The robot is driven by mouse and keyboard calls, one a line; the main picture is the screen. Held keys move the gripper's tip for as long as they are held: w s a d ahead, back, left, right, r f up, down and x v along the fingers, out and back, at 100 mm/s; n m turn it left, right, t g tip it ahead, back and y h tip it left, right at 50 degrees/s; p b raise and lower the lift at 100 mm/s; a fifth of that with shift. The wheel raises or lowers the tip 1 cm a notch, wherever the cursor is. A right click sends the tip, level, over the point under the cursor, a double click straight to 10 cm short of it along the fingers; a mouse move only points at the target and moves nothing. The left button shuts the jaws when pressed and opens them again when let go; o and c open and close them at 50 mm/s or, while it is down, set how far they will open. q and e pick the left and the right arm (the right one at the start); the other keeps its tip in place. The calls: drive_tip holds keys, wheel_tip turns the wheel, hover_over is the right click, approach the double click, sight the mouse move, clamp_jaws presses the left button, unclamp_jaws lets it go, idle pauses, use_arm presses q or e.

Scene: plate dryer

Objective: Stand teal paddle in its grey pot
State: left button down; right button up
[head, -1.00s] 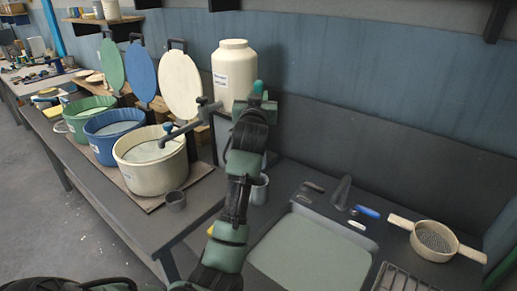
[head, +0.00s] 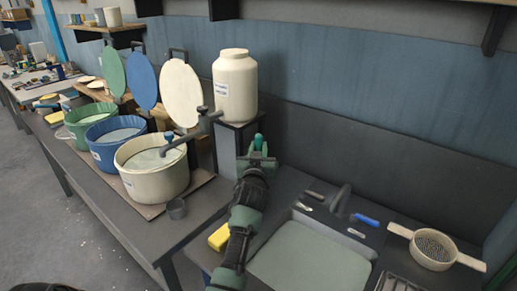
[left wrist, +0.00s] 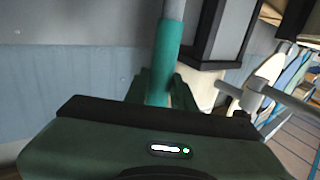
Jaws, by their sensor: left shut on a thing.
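My left gripper (head: 258,162) is shut on the teal handle of the paddle (head: 258,142), whose end sticks up above the fingers in the head view. In the left wrist view the teal handle (left wrist: 163,62) rises between the fingers (left wrist: 160,95) and runs into a grey shaft at the top edge. The paddle's far end is out of sight. Another grey pot, seen earlier behind my arm, is hidden now. I cannot tell which is the paddle's pot. My right gripper is not in view.
A cream bucket (head: 152,170), tap (head: 190,135) and white jar (head: 235,88) on a stand lie left of my gripper. A sink basin (head: 308,262), blue-handled tool (head: 364,220) and strainer (head: 433,250) lie right. A yellow sponge (head: 219,237) is beside my arm.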

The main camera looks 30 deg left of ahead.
use_arm(q)
drive_tip(key=shift+r, duration=0.1)
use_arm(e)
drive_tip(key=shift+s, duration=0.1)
use_arm(q)
drive_tip(key=c, duration=1.2)
unclamp_jaws()
drive_tip(key=shift+o, duration=0.2)
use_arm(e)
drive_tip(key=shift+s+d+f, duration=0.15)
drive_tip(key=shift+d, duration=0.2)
use_arm(q)
drive_tip(key=b+v, duration=0.2)
drive_tip(key=v, duration=1)
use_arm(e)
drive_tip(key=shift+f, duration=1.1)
